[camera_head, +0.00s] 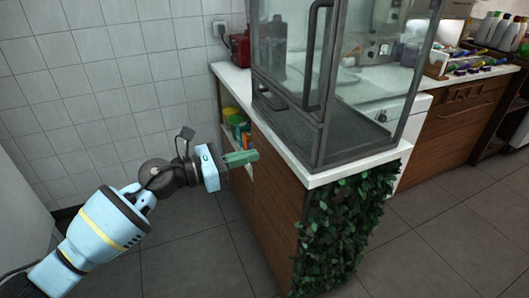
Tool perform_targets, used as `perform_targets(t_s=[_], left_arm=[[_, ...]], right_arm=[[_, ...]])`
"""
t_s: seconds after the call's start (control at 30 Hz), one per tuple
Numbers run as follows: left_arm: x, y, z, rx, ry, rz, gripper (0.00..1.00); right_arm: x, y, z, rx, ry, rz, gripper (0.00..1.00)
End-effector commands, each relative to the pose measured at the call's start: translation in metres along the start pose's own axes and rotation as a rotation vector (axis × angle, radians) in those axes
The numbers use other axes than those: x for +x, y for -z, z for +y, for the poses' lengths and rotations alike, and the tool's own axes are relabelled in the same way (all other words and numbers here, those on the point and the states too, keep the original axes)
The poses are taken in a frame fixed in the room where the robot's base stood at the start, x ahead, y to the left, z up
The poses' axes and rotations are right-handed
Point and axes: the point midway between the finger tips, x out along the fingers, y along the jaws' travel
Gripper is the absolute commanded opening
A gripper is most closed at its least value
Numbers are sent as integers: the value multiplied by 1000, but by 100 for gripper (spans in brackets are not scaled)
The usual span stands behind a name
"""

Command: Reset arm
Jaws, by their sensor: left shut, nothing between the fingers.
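My left arm comes in from the lower left, light blue with a dark wrist. My left gripper (242,158) has green fingers, is shut and holds nothing. My right arm and gripper are not in this view.
The counter's white top (390,155) carries a glass display case (310,90) with dark edges. Leaves (345,225) cover the counter's end. Small items stand on a shelf (238,125) behind my gripper. The tiled floor (185,250) is clear.

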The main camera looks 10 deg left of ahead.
Motion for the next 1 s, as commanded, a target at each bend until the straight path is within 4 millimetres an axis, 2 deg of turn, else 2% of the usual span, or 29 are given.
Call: perform_targets(t_s=[0.1, 0.33, 0.47, 0.57, 0.77, 1.0], left_arm=[[-9, 0, 0, 0, 0, 0, 0], [-12, 1, -1, -6, 0, -1, 0], [-12, 15, -11, -102, -3, -23, 0], [-16, 39, -27, -280, -21, -67, 0], [-35, 100, -65, -783, -101, -182, 0], [-77, 177, -109, -1393, -268, -319, 0]], right_arm=[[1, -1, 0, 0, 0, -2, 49], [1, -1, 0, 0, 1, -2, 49], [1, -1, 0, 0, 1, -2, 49], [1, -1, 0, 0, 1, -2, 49], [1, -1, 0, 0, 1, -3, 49], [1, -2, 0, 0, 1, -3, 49]])
